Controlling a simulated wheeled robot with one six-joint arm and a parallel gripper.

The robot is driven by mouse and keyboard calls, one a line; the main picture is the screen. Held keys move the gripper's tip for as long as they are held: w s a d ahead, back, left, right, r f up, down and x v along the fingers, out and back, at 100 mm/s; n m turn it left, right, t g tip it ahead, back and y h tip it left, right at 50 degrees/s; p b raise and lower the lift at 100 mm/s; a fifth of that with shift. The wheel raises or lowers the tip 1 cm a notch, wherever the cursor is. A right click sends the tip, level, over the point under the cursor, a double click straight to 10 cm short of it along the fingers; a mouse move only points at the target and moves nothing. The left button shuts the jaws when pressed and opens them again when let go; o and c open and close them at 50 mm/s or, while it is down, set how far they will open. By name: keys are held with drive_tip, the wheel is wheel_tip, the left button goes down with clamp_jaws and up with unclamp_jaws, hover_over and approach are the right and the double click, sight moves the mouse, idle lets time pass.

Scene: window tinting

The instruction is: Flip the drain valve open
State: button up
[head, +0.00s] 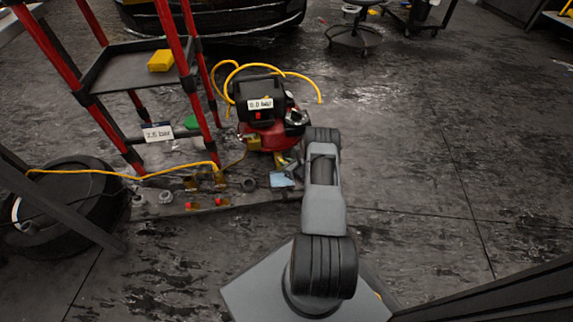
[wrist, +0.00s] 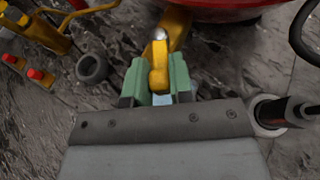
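The red compressor (head: 265,134) with a black top stands on the floor by the red-framed rack. Its label (head: 260,104) appears to read 0.0 bar. In the wrist view, the drain valve's yellow lever (wrist: 158,68) points toward me from under the red tank (wrist: 215,5), with a silvery round end at its top. My gripper (wrist: 160,78) has green finger pads on both sides of the lever, and the lever fills the gap between them. In the head view my gripper (head: 285,172) is low beside the compressor, and my arm partly hides it.
The red rack (head: 190,60) stands left, with a yellow block (head: 160,61) and a label (head: 158,133). Small yellow and red fittings (head: 205,202) and a grey ring (head: 249,185) lie nearby. A yellow hose (head: 110,175) runs left.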

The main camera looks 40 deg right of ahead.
clamp_jaws()
drive_tip(key=shift+a+r+m+h, duration=0.1)
drive_tip(key=shift+a+m+h, duration=0.2)
drive_tip(key=shift+h, duration=0.1)
drive_tip(key=shift+a+m+h+p, duration=0.2)
drive_tip(key=shift+a+m+h, duration=0.05)
drive_tip(key=shift+m+h, duration=0.35)
drive_tip(key=shift+a+m+h+p, duration=0.2)
drive_tip(key=shift+m+h, duration=0.3)
drive_tip(key=shift+h, duration=0.2)
drive_tip(key=o, duration=0.6)
unclamp_jaws()
drive_tip(key=shift+c, duration=0.2)
drive_tip(key=p+v, duration=0.5)
drive_tip(key=v, duration=0.8)
drive_tip(key=shift+s+a+r, duration=0.15)
drive_tip(key=shift+s+r, duration=0.05)
drive_tip(key=shift+s, duration=0.05)
